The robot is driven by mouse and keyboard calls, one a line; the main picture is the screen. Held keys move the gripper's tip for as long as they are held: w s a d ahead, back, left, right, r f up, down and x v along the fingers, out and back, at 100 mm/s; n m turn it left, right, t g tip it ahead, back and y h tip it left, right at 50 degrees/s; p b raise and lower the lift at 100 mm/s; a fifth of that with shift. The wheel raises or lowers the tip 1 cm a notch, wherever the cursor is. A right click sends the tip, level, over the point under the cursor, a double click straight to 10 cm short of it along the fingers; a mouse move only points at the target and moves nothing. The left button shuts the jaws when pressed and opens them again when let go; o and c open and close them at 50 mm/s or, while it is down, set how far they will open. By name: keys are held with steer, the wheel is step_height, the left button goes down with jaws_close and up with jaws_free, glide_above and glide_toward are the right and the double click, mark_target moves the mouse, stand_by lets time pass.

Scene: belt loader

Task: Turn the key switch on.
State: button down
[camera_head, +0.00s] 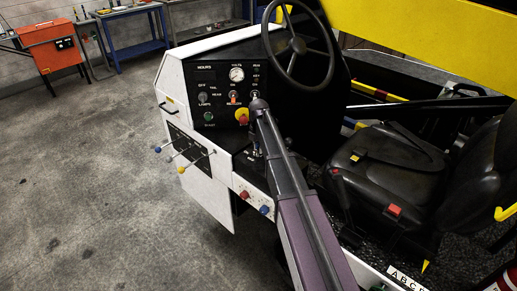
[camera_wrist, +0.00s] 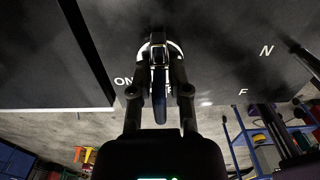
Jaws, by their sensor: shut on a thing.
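The key switch (camera_wrist: 174,48) shows in the wrist view as a round, pale-rimmed fitting on the dark panel, with lettering beside it, partly covered. A dark, narrow key (camera_wrist: 160,95) points out from it toward the camera. My gripper (camera_wrist: 158,65) is shut on the key, one finger on each side. In the head view my gripper (camera_head: 257,104) is at the right part of the black dash panel and hides the switch there. The key's exact turn position is hard to read.
The dash panel (camera_head: 218,76) carries a gauge (camera_head: 237,74), knobs and a red-and-yellow stop button (camera_head: 242,116) close to my gripper. The steering wheel (camera_head: 299,45) is just right of it. Levers (camera_head: 183,152) stick out at lower left. A seat (camera_head: 385,160) is at right.

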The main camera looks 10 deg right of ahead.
steer(key=shift+s+m, duration=0.1)
steer(key=shift+m, duration=2.9)
steer(key=shift+s+m, duration=0.1)
steer(key=shift+m, duration=3)
steer(key=c, duration=0.6)
jaws_free()
steer(key=shift+n, duration=0.4)
